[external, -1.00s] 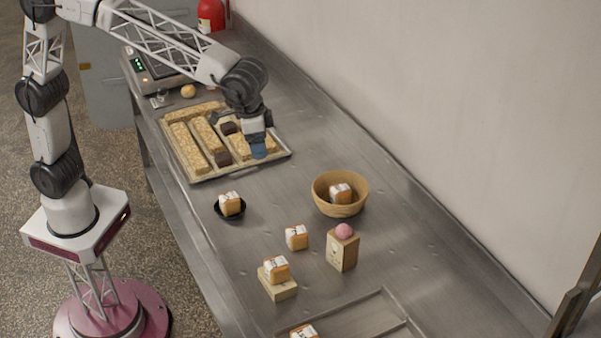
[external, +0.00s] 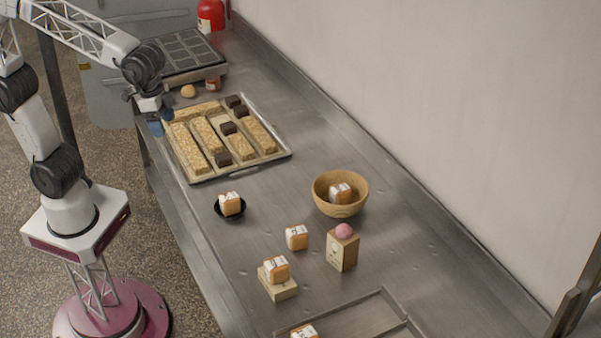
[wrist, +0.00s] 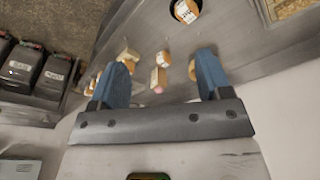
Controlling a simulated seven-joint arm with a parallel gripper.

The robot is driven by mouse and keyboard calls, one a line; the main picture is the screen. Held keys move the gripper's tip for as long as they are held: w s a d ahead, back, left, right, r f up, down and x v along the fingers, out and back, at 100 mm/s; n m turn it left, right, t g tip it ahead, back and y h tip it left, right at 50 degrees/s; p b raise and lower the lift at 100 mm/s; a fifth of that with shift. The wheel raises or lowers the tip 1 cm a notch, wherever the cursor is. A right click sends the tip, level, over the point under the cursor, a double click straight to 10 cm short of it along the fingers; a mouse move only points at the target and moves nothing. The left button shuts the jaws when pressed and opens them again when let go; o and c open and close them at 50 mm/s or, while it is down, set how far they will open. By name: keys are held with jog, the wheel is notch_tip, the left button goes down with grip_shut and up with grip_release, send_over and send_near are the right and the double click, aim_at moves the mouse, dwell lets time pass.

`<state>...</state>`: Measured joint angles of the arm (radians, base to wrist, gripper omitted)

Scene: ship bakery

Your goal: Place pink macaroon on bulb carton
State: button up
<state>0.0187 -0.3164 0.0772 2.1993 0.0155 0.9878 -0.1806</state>
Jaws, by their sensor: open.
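The pink macaroon (external: 344,231) rests on top of the upright tan bulb carton (external: 342,253), right of the middle of the steel counter. In the wrist view the macaroon (wrist: 157,90) and the carton (wrist: 158,76) show small and far off between the fingers. My gripper (external: 160,122) is at the counter's left edge, beside the tray's far left corner, well away from the carton. Its blue fingers are apart with nothing between them in the wrist view (wrist: 162,78).
A tray (external: 190,178) holds oat-coloured bars and dark cubes. A wooden bowl (external: 328,203) and a black dish (external: 222,211) each hold a wrapped cube. Other wrapped cubes, one on a small box (external: 279,291), stand near the carton. The counter between tray and bowl is clear.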

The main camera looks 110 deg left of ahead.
jog(key=s+f+m, duration=0.1)
jog(key=s+f, duration=0.3)
jog(key=s, duration=0.6)
jog(key=s+f+m, duration=0.1)
jog(key=s+f, duration=0.3)
jog(key=s, duration=0.5)
jog(key=shift+s+a, duration=0.15)
jog(key=shift+s, duration=0.2)
